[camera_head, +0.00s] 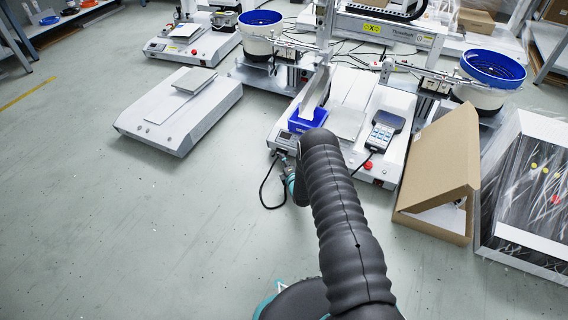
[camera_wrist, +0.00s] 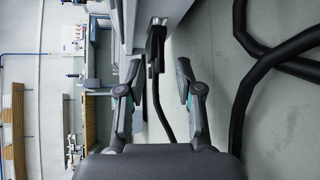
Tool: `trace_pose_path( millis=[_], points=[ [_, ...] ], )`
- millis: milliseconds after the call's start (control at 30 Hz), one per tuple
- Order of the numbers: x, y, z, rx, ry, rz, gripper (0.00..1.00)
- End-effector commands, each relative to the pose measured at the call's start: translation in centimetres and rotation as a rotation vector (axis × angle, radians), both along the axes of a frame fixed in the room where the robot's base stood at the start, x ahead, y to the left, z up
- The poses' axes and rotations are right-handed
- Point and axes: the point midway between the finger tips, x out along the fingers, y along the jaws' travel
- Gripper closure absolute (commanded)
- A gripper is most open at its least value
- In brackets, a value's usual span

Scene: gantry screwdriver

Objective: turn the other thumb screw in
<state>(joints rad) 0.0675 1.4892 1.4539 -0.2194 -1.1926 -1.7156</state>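My gripper (camera_wrist: 159,72) is open in the wrist view, one finger on each side of a black plug-like part (camera_wrist: 155,48). This part sits at the side of a pale machine body (camera_wrist: 128,25), and a black cable (camera_wrist: 162,110) runs from it. I cannot make out either thumb screw; they are too small or hidden. The fingers do not appear to touch the plug. In the head view my arm covers most of the gripper, which is at the front left corner of the white screwdriver machine (camera_head: 345,150). The black cable (camera_head: 264,192) loops to the floor there.
A blue bin (camera_head: 307,118) and a grey handheld meter (camera_head: 384,130) are on the machine. A cardboard box (camera_head: 440,170) and a framed panel (camera_head: 530,195) stand to the right. A low white unit (camera_head: 180,112) is at left. The floor in front is clear.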

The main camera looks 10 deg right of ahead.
Motion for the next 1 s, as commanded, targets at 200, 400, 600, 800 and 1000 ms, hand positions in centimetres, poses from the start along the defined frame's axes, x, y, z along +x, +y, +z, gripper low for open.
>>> trace_pose_path(
  millis=[200, 400, 600, 800, 1000],
  points=[
    [0.44, 0.08, -0.1, 0.0, 0.001, 0.0, 0.65],
    [0.42, 0.08, -0.08, 0.0, 0.001, 0.0, 0.77],
    [0.41, 0.08, -0.09, 0.0, 0.001, 0.0, 1.0],
    [0.36, 0.04, -0.35, 0.034, -0.023, -0.001, 1.0],
    [0.37, 0.02, -0.57, 0.162, -0.117, -0.002, 1.0]
  ],
)
